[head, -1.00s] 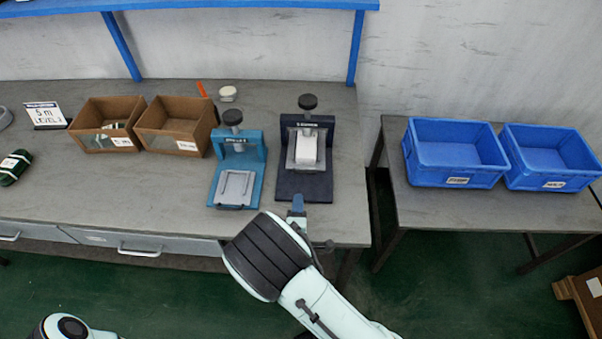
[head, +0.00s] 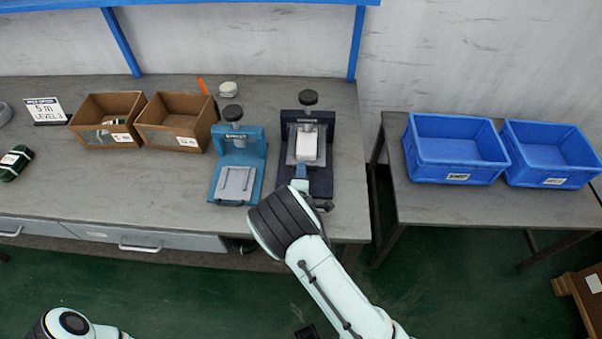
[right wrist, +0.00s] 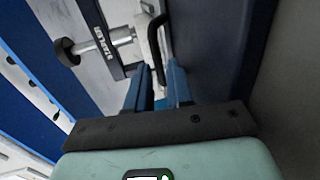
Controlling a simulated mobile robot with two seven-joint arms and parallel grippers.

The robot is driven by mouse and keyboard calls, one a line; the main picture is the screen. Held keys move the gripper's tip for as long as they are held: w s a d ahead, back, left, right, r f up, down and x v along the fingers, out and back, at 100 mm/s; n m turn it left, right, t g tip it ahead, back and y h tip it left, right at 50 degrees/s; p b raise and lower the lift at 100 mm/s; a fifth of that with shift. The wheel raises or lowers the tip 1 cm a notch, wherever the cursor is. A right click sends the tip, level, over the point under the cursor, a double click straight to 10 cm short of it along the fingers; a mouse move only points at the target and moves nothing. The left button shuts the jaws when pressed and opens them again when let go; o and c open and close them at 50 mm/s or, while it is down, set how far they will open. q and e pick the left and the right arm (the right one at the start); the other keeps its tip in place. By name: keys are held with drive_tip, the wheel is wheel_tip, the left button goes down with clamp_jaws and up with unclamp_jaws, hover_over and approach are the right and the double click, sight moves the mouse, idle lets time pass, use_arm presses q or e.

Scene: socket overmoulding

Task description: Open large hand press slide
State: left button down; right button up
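The large hand press (head: 322,180) is dark navy with a black round knob on top, and it stands on the workbench. Its slide (head: 291,160) is a grey plate carrying a white block (head: 306,146) under the press frame. My right gripper (head: 301,168) is at the front of this press, its blue fingers reaching over the base. In the right wrist view the two fingers (right wrist: 157,75) are apart. A black bar handle (right wrist: 154,45) lies just ahead of and between the fingertips; contact cannot be told. The left gripper is out of view; only part of my left arm shows.
A smaller teal press (head: 238,160) stands close to the left of the large press. Two cardboard boxes (head: 172,120) are farther left. Two blue bins (head: 455,150) stand on a separate table at right. The bench strip right of the large press is clear.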

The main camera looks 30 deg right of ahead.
clamp_jaws()
idle(1.3)
